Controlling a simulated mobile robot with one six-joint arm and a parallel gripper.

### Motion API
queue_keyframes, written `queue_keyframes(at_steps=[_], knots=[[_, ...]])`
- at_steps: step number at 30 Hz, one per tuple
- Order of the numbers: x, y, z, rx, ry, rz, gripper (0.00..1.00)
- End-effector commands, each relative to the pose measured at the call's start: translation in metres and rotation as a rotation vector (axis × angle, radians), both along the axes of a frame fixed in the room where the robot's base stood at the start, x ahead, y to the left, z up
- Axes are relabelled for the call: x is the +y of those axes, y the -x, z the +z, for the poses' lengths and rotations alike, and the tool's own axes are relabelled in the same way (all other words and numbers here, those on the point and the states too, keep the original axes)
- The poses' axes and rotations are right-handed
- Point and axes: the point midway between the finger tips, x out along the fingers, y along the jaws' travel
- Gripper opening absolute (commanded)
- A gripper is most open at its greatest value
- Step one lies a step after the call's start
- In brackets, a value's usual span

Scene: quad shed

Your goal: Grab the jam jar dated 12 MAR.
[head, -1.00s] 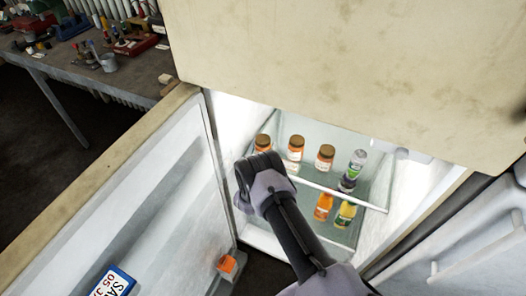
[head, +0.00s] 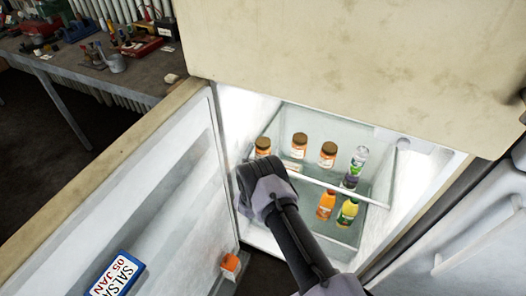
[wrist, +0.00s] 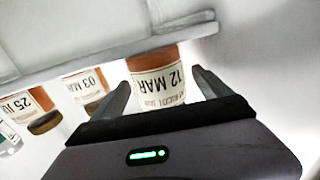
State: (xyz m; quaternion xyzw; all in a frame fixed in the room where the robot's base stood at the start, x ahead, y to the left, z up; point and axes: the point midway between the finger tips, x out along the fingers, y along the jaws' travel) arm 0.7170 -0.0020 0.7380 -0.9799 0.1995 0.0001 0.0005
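The jam jar dated 12 MAR (wrist: 158,84) shows upside down in the wrist view, with orange contents and a white label. My gripper (wrist: 161,77) is open, with one finger on each side of this jar. A gap shows at the right finger; I cannot tell whether the left finger touches. The gripper body hides the jar's lid end. In the head view, the leftmost jar (head: 263,146) on the fridge shelf appears to be this one, partly hidden behind my arm. My fingers are hidden there.
A jar dated 03 MAR (wrist: 86,88) and another marked 25 (wrist: 30,105) stand beside it. Bottles (head: 348,211) stand at the right. The open fridge door (head: 150,200) is at left, holding a SALSA item (head: 116,275) and an orange item (head: 230,262).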

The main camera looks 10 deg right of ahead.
Motion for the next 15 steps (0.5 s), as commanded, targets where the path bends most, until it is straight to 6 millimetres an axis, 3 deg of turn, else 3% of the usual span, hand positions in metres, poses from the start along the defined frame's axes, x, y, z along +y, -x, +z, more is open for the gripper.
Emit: queue_keyframes(at_steps=[9, 15], knots=[[0.001, 0.003, 0.001, 0.001, 0.001, 0.001, 0.88], [0.016, 0.036, 0.006, 0.004, 0.002, 0.003, 0.88]])
